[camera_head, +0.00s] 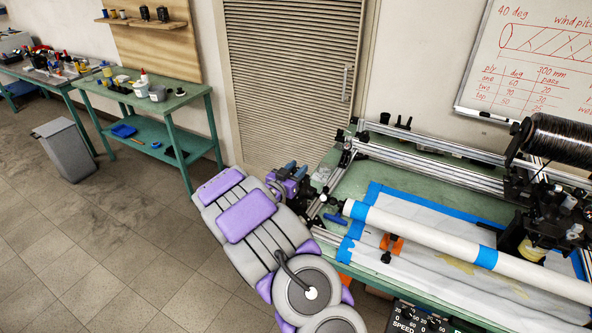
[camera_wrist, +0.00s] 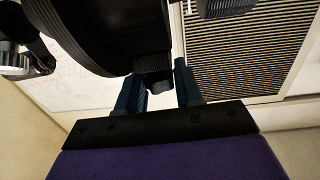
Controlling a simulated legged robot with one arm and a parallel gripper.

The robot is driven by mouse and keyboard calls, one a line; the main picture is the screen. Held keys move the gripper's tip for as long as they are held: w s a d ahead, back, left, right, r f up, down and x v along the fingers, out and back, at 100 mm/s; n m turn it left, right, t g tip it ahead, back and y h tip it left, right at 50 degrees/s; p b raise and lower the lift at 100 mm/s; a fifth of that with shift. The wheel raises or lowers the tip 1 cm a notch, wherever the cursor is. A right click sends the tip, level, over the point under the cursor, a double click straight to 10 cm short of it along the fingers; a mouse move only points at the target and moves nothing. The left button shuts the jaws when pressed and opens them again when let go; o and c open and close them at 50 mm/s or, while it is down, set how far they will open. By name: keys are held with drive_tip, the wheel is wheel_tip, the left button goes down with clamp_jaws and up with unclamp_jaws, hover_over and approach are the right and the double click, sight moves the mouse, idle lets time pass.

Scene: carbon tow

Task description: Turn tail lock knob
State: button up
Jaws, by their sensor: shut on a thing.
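In the wrist view, the two blue-grey fingers of my gripper (camera_wrist: 160,92) stand on either side of a small dark knob-like part (camera_wrist: 158,84). My gripper is shut on this part, which I take to be the tail lock knob. A large dark round part (camera_wrist: 105,35) hangs just above it and fills the upper left. In the head view, my gripper (camera_head: 291,170) is at the left end of the winding machine, beside its tail end (camera_head: 344,155). The knob itself cannot be made out there, as my purple and grey arm and the small scale hide the contact.
A white tube with blue tape (camera_head: 430,237) lies along the green bench (camera_head: 360,262). Metal rails (camera_head: 430,165) run behind it, and a dark fibre spool (camera_head: 560,138) sits at right. A blue T-handle (camera_head: 336,218) lies near the bench's left end.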

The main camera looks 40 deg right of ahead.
drive_tip(key=shift+n+t+b, duration=0.3)
drive_tip(key=shift+t+b, duration=0.1)
drive_tip(key=n+t+y+b, duration=0.2)
drive_tip(key=t, duration=0.1)
drive_tip(key=shift+s+d+f+n+t, duration=0.1)
drive_tip(key=shift+s+f+n+t, duration=0.05)
drive_tip(key=shift+n+t, duration=0.15)
drive_tip(key=shift+n+t+y, duration=0.9)
drive_tip(key=shift+t+y, duration=0.1)
drive_tip(key=n+t+y+p, duration=0.1)
drive_tip(key=y, duration=0.1)
drive_tip(key=n+t+y+p, duration=0.2)
drive_tip(key=shift+d+r+p, duration=0.1)
drive_tip(key=shift+r+p, duration=0.2)
drive_tip(key=shift+r, duration=0.05)
drive_tip(key=n+t+y+p, duration=0.2)
drive_tip(key=n+y+p, duration=0.2)
drive_tip(key=y, duration=0.1)
drive_tip(key=shift+y, duration=0.4)
drive_tip(key=shift+w+n+y, duration=0.2)
drive_tip(key=shift+n+y, duration=0.2)
drive_tip(key=shift+y, duration=0.1)
drive_tip(key=o, duration=0.9)
drive_tip(key=shift+f, duration=0.15)
drive_tip(key=shift+o, duration=0.2)
